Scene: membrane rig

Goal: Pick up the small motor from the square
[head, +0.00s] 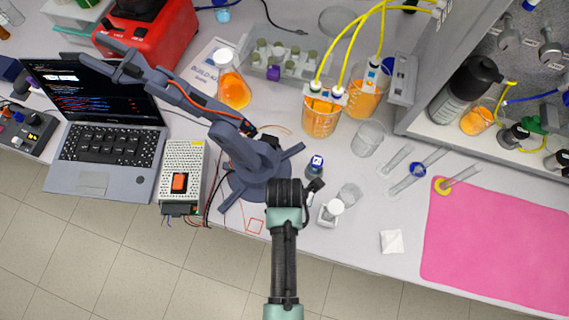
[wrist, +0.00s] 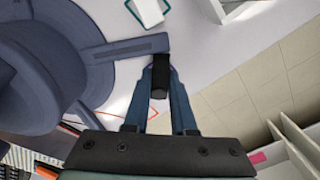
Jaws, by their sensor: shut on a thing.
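The small motor (wrist: 161,78), a short black cylinder, sits between the two fingertips of my gripper (wrist: 160,72) in the wrist view. The fingers are closed on its sides. The motor overlaps the end of a foot of the blue-grey robot arm's base in that view; I cannot tell how far above the table it is. The square (head: 254,227) is a thin red outline on the table in the head view, left of my arm. Red lines of it also show behind the fingers in the wrist view (wrist: 144,104). In the head view my arm hides the fingertips and motor.
The blue-grey desktop robot arm (head: 245,165) stands close to my gripper, its feet spread on the table. A power supply (head: 183,172) and laptop (head: 105,160) are at left. The table's front edge is close.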

